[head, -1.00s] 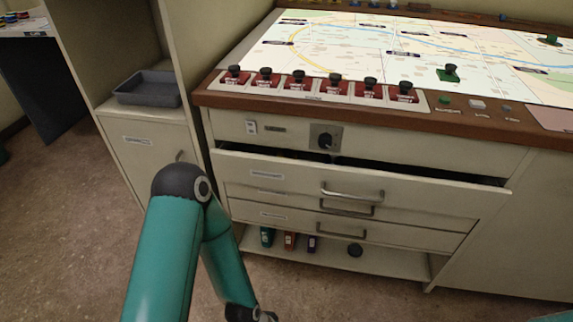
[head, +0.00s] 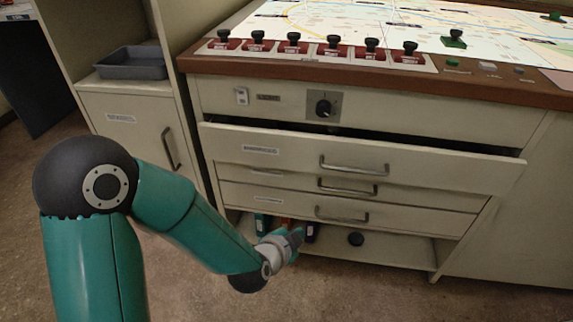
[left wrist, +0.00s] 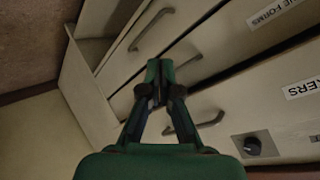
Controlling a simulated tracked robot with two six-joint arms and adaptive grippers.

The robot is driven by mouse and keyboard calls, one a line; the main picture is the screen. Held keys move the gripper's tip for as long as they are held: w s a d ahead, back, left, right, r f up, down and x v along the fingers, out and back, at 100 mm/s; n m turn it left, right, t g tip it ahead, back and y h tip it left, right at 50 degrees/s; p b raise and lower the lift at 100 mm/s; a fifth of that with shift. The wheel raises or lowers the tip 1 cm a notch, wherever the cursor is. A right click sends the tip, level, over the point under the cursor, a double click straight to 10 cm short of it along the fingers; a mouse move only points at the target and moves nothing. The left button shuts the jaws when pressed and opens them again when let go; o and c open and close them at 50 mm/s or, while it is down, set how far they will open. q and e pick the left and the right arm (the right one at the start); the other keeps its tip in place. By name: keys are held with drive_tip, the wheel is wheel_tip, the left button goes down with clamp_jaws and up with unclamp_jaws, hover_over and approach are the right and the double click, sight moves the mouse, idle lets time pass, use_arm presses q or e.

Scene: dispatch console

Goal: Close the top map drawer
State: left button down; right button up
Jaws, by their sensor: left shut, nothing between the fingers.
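The top map drawer (head: 300,157) is a cream front with a metal handle (head: 353,167). In the head view it stands pulled out, with a dark gap (head: 430,146) along its upper edge. My left gripper (head: 297,237) is shut and empty, low in front of the bottom shelf, below and left of the drawer handle and apart from it. In the left wrist view its fingers (left wrist: 156,72) are together, in front of labelled drawer fronts (left wrist: 235,60) seen at a tilt. My right gripper is not in view.
Lower drawers (head: 415,213) sit below the top one. The open bottom shelf (head: 390,248) holds several small items, partly hidden by my gripper. A dial (head: 323,106) is on the panel above. A side cabinet (head: 125,135) with a grey tray (head: 130,62) stands left.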

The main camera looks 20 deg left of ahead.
sight(285, 138)
use_arm(q)
drive_tip(key=s+a+r+m+t+y+b, duration=0.1)
drive_tip(key=a+r+m+t+y+b, duration=0.15)
drive_tip(key=r, duration=0.55)
drive_tip(key=a+r+m+t+y+b, duration=0.2)
drive_tip(key=a+r+m+t+b, duration=0.15)
drive_tip(key=r, duration=0.45)
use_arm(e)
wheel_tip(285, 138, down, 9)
use_arm(q)
drive_tip(key=shift+t+y, duration=0.3)
drive_tip(key=shift+y, duration=0.05)
drive_tip(key=p+x, duration=0.1)
drive_tip(key=x, duration=0.5)
drive_tip(key=p+x, duration=0.2)
drive_tip(key=x, duration=0.5)
drive_tip(key=shift+w+d, duration=0.2)
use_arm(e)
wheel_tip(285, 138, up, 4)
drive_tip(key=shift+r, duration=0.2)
